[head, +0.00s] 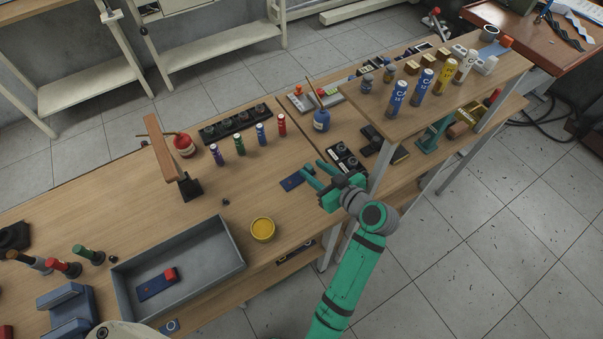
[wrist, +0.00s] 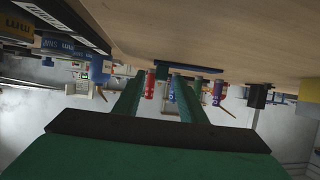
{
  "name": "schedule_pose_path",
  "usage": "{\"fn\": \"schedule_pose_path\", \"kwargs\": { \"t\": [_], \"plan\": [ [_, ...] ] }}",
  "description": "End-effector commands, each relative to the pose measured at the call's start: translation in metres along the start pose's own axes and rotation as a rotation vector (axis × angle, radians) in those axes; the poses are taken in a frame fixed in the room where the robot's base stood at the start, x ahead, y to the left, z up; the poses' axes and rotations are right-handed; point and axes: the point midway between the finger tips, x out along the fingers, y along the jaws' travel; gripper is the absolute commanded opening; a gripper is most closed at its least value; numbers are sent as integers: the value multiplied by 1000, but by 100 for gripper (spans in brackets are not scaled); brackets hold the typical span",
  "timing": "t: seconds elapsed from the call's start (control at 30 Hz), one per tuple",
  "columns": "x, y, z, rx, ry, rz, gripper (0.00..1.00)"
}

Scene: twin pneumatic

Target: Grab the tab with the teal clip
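A flat dark blue tab (head: 291,182) lies on the wooden workbench near its front edge, just beyond my gripper. A small teal clip (wrist: 162,71) shows at one end of this tab in the wrist view, where the blue tab (wrist: 192,69) is seen edge-on. My green gripper (head: 311,170) is open and empty, with its two fingers spread and pointing toward the tab. In the wrist view my fingertips (wrist: 158,82) lie either side of the clip in the picture. I cannot tell if they reach around it.
A grey tray (head: 222,239) holds another blue tab (head: 150,290) with a red clip (head: 169,273). A yellow round container (head: 262,229) stands left of my gripper. Small coloured cylinders (head: 239,143) stand behind. A raised shelf (head: 440,115) with several bottles is close on the right.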

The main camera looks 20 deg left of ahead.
Motion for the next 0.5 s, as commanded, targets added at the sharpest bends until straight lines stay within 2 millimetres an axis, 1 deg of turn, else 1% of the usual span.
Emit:
{"fn": "schedule_pose_path", "kwargs": {
  "t": [0.03, 0.13, 0.27, 0.37, 0.5],
  "plan": [
    [8, -2, -3, -2, 0, -4, 38],
    [22, -3, -7, -3, 0, -6, 38],
    [39, -3, -7, -2, 0, -5, 38],
    [44, -3, -7, -2, 0, -4, 38],
    [43, -3, -7, -2, 0, -3, 38]
  ]
}}
